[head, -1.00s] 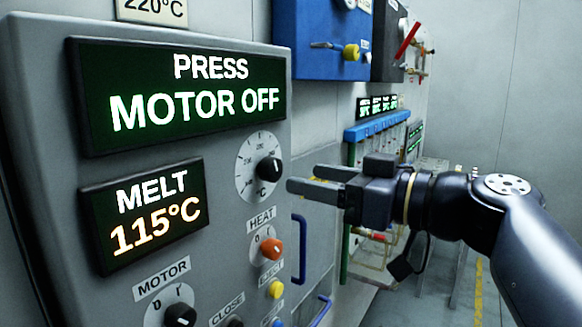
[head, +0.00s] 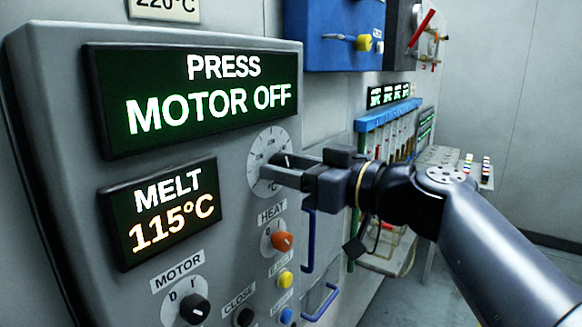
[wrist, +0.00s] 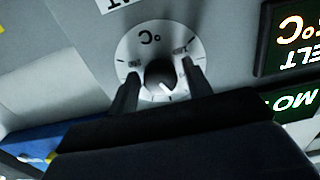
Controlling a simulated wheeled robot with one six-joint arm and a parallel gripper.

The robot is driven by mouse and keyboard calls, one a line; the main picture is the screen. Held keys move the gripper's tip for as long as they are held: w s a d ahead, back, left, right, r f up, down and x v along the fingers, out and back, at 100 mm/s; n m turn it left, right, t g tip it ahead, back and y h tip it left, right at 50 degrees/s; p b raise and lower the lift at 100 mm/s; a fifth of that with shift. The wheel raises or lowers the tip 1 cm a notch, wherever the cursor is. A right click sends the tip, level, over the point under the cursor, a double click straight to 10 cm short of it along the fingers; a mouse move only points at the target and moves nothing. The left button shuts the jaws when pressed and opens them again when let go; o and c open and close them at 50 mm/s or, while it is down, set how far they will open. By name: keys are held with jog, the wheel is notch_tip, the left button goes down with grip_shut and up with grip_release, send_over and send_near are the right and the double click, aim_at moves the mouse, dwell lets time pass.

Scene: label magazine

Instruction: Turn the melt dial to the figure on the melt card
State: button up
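The melt dial has a round white scale face (head: 262,148) on the grey panel; my gripper hides its black knob in the head view. In the wrist view the black knob (wrist: 159,74) shows with a white pointer mark. My gripper (head: 285,168) is at the dial, its two fingers one on each side of the knob, with a gap on both sides in the wrist view (wrist: 161,88). The melt display (head: 160,212) reads 115°C. A card (head: 165,9) at the top edge reads 220°C, its upper part cut off.
The press display (head: 198,98) reads MOTOR OFF. Below the dial are the orange heat knob (head: 282,241), a yellow button (head: 286,279), the black motor knob (head: 195,309) and a blue handle (head: 308,240). A blue cabinet (head: 335,30) stands behind.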

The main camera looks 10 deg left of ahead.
jog(key=c, duration=0.8)
jog(key=shift+o, duration=0.2)
jog(key=shift+m+b, duration=1.8)
jog(key=shift+m, duration=0.2)
jog(key=o, duration=1)
jog(key=shift+c, duration=0.2)
jog(key=b+v, duration=0.2)
jog(key=v, duration=0.8)
jog(key=shift+s+d+b, duration=0.2)
jog(key=shift+d+b, duration=0.15)
